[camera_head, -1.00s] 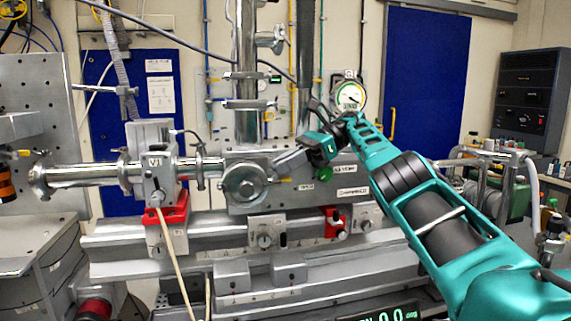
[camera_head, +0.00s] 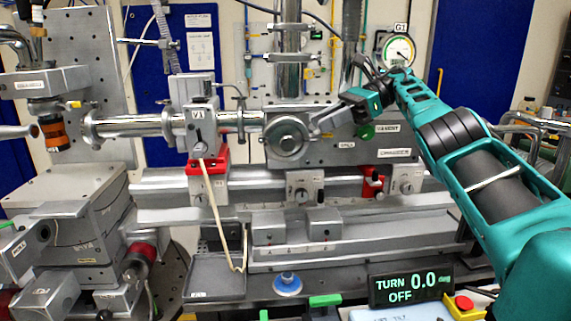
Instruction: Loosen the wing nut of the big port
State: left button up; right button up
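The big port appears to be the round metal flange (camera_head: 287,137) on the front of the grey chamber box (camera_head: 385,143). My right arm comes in from the right, and my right gripper (camera_head: 326,122) points down-left, with its tip close to the port's right edge. The wing nut cannot be made out apart from the metal parts at the gripper's tip. Whether the fingers touch or hold anything there is too small to tell. My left gripper is not in view. A display (camera_head: 410,288) at the lower right reads TURN 0.0 deg, OFF.
A dial gauge (camera_head: 398,50) stands behind my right wrist. A valve marked V1 (camera_head: 199,122) sits on the pipe left of the port. Below are a rail with knobs, a dark tray (camera_head: 216,278) and a red button (camera_head: 464,303). A pale cord hangs from the valve.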

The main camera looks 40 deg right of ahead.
jog(key=shift+w+d+f+m+t, duration=0.15)
jog(key=shift+f+m+t, duration=0.1)
jog(key=shift+m+t, duration=0.15)
jog(key=shift+h, duration=0.3)
jog(key=shift+s+r+m+t+h, duration=0.1)
jog(key=shift+s+m+t+h, duration=0.2)
jog(key=shift+m+t, duration=0.45)
